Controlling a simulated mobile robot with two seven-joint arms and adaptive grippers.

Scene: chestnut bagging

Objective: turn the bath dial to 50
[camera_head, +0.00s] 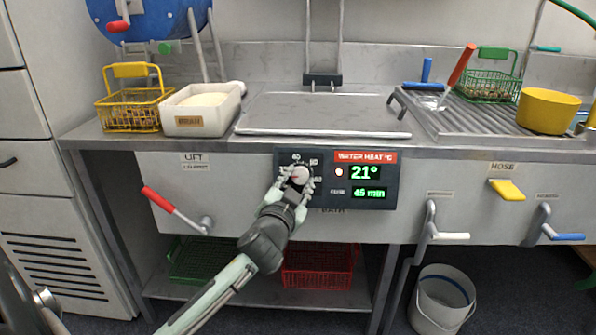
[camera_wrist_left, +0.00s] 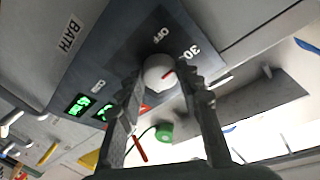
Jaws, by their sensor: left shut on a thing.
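The bath dial (camera_head: 300,174) is a round white knob on a dark panel (camera_head: 385,190) set in the front of the sink bench. Numbers 40, 50 and 60 show around it. My left gripper (camera_head: 297,183) is shut on the dial, one finger on each side. In the left wrist view the dial (camera_wrist_left: 158,72) sits between the two fingertips (camera_wrist_left: 163,82), with its red mark on the side towards 30. OFF shows above it. The panel's display reads 21° and a smaller one reads 45 min. My right gripper is out of view.
A red-handled lever (camera_head: 172,207) is left of the dial; a white-handled lever (camera_head: 448,236) and a yellow hose handle (camera_head: 507,190) are to the right. A metal lid (camera_head: 325,113) lies above. A white bucket (camera_head: 440,300) stands below; a red crate (camera_head: 320,268) is on the shelf.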

